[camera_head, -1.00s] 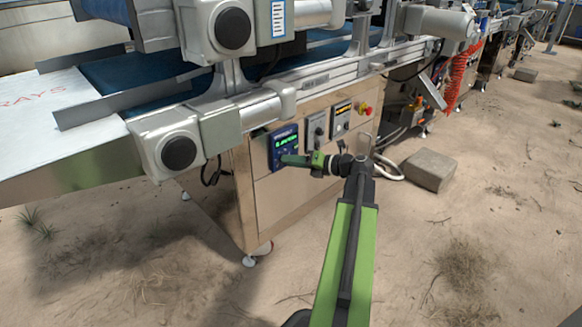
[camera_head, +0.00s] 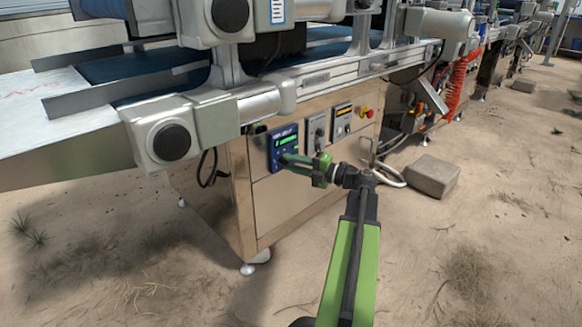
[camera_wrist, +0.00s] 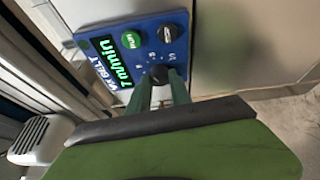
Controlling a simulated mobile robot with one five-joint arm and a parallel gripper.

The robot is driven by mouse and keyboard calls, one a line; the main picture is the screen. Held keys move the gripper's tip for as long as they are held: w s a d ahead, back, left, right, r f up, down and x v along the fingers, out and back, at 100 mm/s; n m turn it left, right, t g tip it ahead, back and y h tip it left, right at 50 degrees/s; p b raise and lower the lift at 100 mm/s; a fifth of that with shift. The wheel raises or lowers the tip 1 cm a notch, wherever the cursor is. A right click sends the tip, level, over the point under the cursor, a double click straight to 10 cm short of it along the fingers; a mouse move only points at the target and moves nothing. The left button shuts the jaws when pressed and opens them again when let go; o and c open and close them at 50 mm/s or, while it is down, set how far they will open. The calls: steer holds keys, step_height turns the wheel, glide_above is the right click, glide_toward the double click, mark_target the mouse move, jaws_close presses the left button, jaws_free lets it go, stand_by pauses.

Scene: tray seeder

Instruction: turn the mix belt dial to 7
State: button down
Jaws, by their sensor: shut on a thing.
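The mix belt panel is a blue plate (camera_head: 275,157) on the front of the metal cabinet. In the wrist view the blue panel (camera_wrist: 97,48) shows a lit green display (camera_wrist: 110,62) that appears to read "7 m/min". A green button and a black knob sit near the panel's edge. The dark dial (camera_wrist: 159,73) has small marks around it. My gripper (camera_wrist: 160,85) is shut on the dial, with a finger on each side. In the head view my gripper (camera_head: 289,160) reaches the panel's lower right; the dial is hidden there.
Right of the panel are a grey switch plate (camera_head: 316,130), another small display panel (camera_head: 341,120) and a red and yellow button (camera_head: 366,112). The conveyor with its motors overhangs the cabinet. A concrete block (camera_head: 431,176) lies on the sandy ground to the right.

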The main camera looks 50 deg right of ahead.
steer(key=shift+w, duration=0.1)
stand_by(0.3)
steer(key=c, duration=1.2)
jaws_free()
steer(key=shift+o, duration=0.2)
steer(key=v, duration=0.7)
steer(key=shift+s, duration=0.3)
